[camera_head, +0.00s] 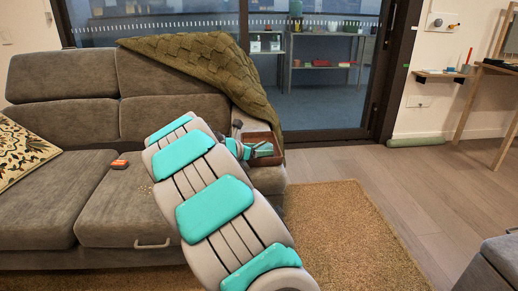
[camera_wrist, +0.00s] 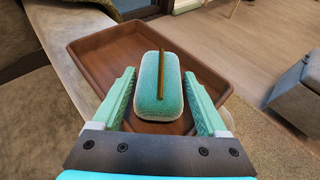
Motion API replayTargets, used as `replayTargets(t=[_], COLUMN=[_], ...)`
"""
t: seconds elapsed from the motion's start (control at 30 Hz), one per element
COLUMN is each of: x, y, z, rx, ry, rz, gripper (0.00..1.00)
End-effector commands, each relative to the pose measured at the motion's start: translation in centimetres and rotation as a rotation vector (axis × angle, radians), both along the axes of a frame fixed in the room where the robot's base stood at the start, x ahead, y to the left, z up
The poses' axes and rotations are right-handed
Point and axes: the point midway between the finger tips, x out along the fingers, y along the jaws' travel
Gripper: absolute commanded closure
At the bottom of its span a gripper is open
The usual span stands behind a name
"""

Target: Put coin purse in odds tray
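The coin purse (camera_wrist: 151,92) is a small rounded teal and white pouch with a gold-brown bar along its top. It appears to lie in the brown odds tray (camera_wrist: 99,46), on its floor. In the head view the tray (camera_head: 262,137) stands at the right end of the sofa, with my arm partly in front. My gripper (camera_wrist: 160,82) is over the tray with its teal fingers apart, one on each side of the purse. Narrow gaps show between the fingers and the purse. The purse's underside is hidden.
The grey sofa (camera_head: 105,215) has an orange-red item (camera_head: 119,164) on its seat and a green knitted throw (camera_head: 205,60) over its right back. A tan shag rug (camera_head: 345,235) lies in front. A grey seat (camera_head: 490,265) stands at the lower right. The wooden floor between is clear.

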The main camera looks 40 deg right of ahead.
Motion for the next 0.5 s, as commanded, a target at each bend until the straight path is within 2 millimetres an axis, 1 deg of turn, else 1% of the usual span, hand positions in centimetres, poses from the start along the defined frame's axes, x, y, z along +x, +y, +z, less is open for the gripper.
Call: replayTargets(t=[0.27, 0.37, 0.5], x=[0.0, 0.1, -0.2], y=[0.1, 0.1, 1.9], z=[0.0, 0.5, 1.2], rx=[0.001, 0.001, 0.001], ry=[0.001, -0.001, 0.0], rz=[0.001, 0.002, 0.005], gripper=[0.18, 0.18, 0.18])
